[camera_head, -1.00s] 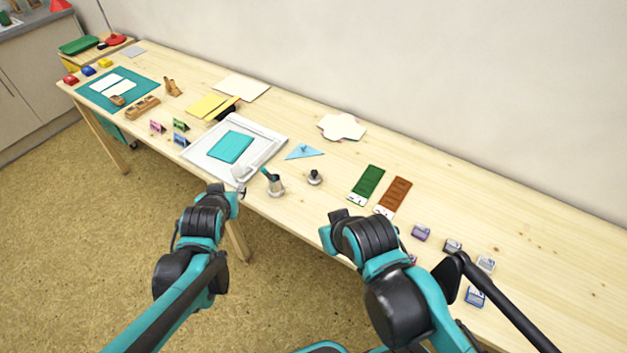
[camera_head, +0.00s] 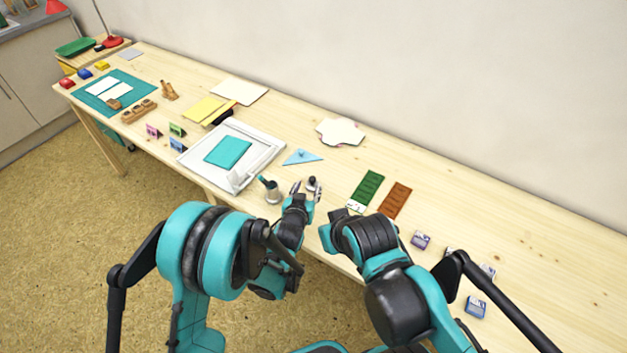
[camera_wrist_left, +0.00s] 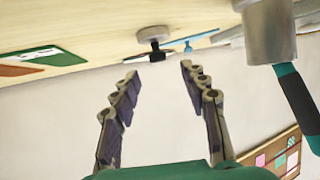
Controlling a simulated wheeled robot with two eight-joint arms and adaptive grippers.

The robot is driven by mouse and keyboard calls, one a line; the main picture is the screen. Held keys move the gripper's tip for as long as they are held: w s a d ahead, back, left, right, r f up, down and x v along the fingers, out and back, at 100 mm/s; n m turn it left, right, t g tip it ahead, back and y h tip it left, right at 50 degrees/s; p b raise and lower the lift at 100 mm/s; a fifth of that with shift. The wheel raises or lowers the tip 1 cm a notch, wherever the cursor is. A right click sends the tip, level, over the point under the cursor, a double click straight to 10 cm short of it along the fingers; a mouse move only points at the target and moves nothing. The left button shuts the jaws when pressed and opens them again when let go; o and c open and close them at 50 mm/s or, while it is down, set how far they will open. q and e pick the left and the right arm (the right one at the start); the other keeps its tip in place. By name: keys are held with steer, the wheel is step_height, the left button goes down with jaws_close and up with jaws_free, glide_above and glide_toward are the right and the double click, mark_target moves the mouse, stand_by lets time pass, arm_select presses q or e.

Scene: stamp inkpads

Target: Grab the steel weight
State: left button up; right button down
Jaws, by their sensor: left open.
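The steel weight (camera_head: 312,183) is a small round grey piece with a dark knob, standing near the table's front edge. In the left wrist view, the weight (camera_wrist_left: 153,33) appears upside down, beyond the fingertips and roughly in line with the gap between them. My left gripper (camera_head: 306,190) is open and empty, its fingers pointing at the weight from the front side. In the left wrist view, the left gripper (camera_wrist_left: 160,72) shows its two fingers spread apart, with no visible contact. My right arm's end is beside it to the right; its fingers are hidden.
A metal cup (camera_head: 273,194) with a teal-handled tool stands close to the left of the weight. A blue triangle (camera_head: 302,157) lies behind. A green strip (camera_head: 366,188) and a brown strip (camera_head: 395,201) lie to the right.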

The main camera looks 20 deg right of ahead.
mark_target(312, 178)
arm_select(q)
steer(key=b+x, duration=0.3)
steer(key=x, duration=0.3)
steer(key=shift+w+d+f, duration=0.2)
steer(key=shift+d, duration=0.05)
steer(key=shift+w+d+f, duration=0.1)
steer(key=shift+w+d, duration=0.1)
steer(key=shift+w, duration=0.1)
jaws_close()
